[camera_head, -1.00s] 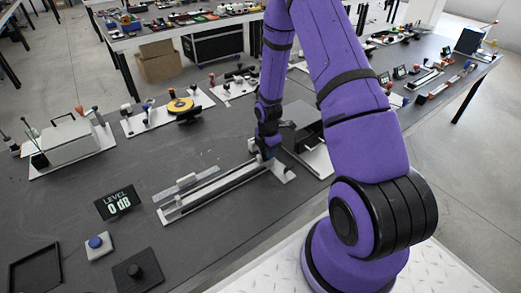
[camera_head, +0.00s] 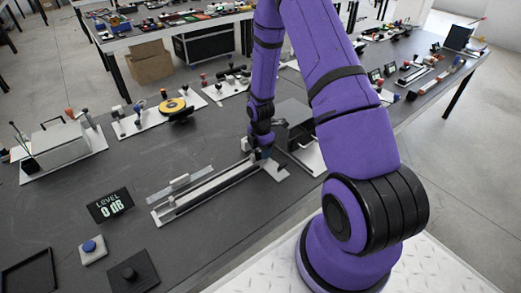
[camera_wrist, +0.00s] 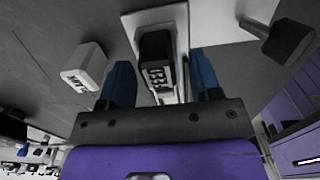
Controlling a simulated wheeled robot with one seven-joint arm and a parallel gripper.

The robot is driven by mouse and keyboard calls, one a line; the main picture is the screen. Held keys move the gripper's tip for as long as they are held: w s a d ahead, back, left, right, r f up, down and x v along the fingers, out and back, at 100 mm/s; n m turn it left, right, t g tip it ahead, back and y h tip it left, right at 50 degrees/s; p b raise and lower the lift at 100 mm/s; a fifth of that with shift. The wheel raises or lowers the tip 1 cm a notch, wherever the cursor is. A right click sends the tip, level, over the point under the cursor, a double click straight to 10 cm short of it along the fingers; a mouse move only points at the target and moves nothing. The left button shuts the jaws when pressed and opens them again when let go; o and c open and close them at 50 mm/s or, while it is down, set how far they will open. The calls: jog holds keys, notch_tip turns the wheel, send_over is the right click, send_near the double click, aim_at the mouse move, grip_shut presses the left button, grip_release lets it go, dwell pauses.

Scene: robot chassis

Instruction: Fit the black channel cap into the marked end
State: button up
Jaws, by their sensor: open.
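My gripper (camera_wrist: 161,62) is open, with its two blue fingers apart in the wrist view. A black block with white lettering (camera_wrist: 155,46), which looks like the channel cap, sits between the fingers with gaps at its sides. It appears to sit at the end of the pale channel (camera_wrist: 182,50); how far it is seated cannot be told. In the head view my gripper (camera_head: 261,153) is low over the far right end of the long channel (camera_head: 205,190). The cap is hidden there by the gripper. No end mark can be made out clearly.
A pale block with dark letters (camera_wrist: 86,66) lies left of the fingers. A dark knob-like part (camera_wrist: 285,42) is at the right. A level display reading 0 dB (camera_head: 110,205) stands left of the channel. A dark box-like fixture (camera_head: 296,122) is close behind my gripper.

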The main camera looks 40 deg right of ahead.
jog(key=s+a+r+m+t, duration=0.1)
jog(key=s+a+r+m, duration=0.15)
jog(key=r, duration=0.95)
jog(key=s+a+r+m+h, duration=0.1)
jog(key=s+a+r+m, duration=0.15)
jog(key=r, duration=0.85)
jog(key=s+a+r+m+t, duration=0.1)
jog(key=s+r+m, duration=0.15)
jog(key=r, duration=0.95)
jog(key=s+a+r+m+t, duration=0.1)
jog(key=s+a+r+m, duration=0.1)
jog(key=s, duration=0.4)
jog(key=s+a+r+m+t, duration=0.1)
jog(key=s+a+r+m, duration=0.1)
jog(key=s+r+m, duration=0.3)
jog(key=s+a+r+m+t+y, duration=0.1)
jog(key=s+a+r+m, duration=0.2)
jog(key=s, duration=0.5)
jog(key=shift+r+m, duration=0.45)
jog(key=shift+r, duration=0.5)
